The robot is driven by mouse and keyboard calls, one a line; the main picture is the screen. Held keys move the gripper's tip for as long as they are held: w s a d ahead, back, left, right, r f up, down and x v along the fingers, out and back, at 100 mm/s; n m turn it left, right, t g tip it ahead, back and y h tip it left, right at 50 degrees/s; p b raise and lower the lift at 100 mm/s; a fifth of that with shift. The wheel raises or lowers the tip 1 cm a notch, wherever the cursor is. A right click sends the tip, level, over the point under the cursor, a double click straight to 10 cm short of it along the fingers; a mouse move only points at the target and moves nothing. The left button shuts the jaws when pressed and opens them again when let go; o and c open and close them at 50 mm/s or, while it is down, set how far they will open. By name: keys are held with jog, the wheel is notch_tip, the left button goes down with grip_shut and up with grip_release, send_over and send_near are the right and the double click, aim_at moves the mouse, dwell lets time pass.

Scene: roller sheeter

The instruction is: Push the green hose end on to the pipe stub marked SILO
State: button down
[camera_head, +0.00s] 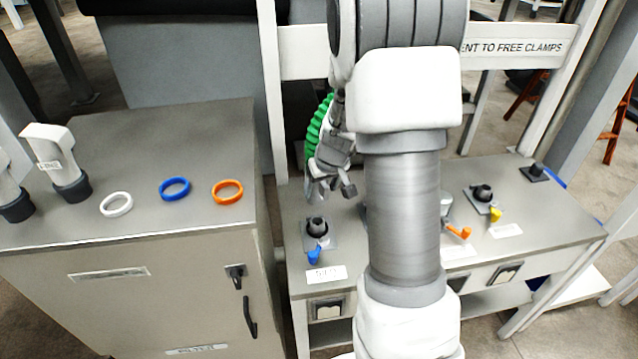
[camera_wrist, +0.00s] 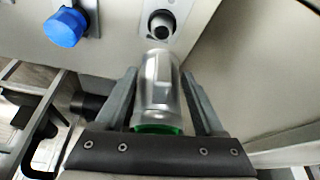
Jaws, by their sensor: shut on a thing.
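The green hose (camera_head: 317,128) rises behind my gripper (camera_head: 332,186) in the head view. In the wrist view, my gripper (camera_wrist: 157,90) is shut on the silver hose end (camera_wrist: 157,80), with a green ring at its near end. A dark round pipe stub (camera_wrist: 161,24) on a plate lies just beyond the hose end; a gap seems to show. In the head view, a pipe stub (camera_head: 317,226) with a blue lever (camera_head: 315,256) stands below my gripper. Its front label (camera_head: 326,274) is too blurred to read surely, so I cannot confirm SILO.
A stub with a yellow lever (camera_head: 482,193) stands right; an orange lever (camera_head: 459,232) shows beside my arm, which hides part of the bench. White (camera_head: 116,204), blue (camera_head: 175,189) and orange (camera_head: 228,192) rings lie on the left cabinet. The cabinet's side borders the bench.

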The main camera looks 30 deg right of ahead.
notch_tip(320, 180, down, 6)
jog(key=b, duration=0.4)
jog(key=shift+f+b, duration=0.75)
jog(key=shift+b, duration=0.3)
jog(key=shift+f+b, duration=1.75)
jog(key=shift+b, duration=0.7)
dwell(0.8)
grip_release()
jog(key=shift+s+f, duration=0.1)
jog(key=p+v, duration=0.3)
jog(key=v, duration=1.4)
jog(key=shift+r, duration=0.35)
jog(key=s+a+r+p, duration=0.2)
jog(key=s+a+r, duration=0.3)
jog(key=s+a, duration=0.2)
jog(key=s+a+r+t+p, duration=0.1)
jog(key=s+a+r+p, duration=0.1)
jog(key=s+a+r, duration=0.4)
jog(key=s+a, duration=0.1)
jog(key=s, duration=0.4)
jog(key=shift+r+n+p, duration=0.25)
jog(key=shift+n+p, duration=0.05)
jog(key=shift+n, duration=0.1)
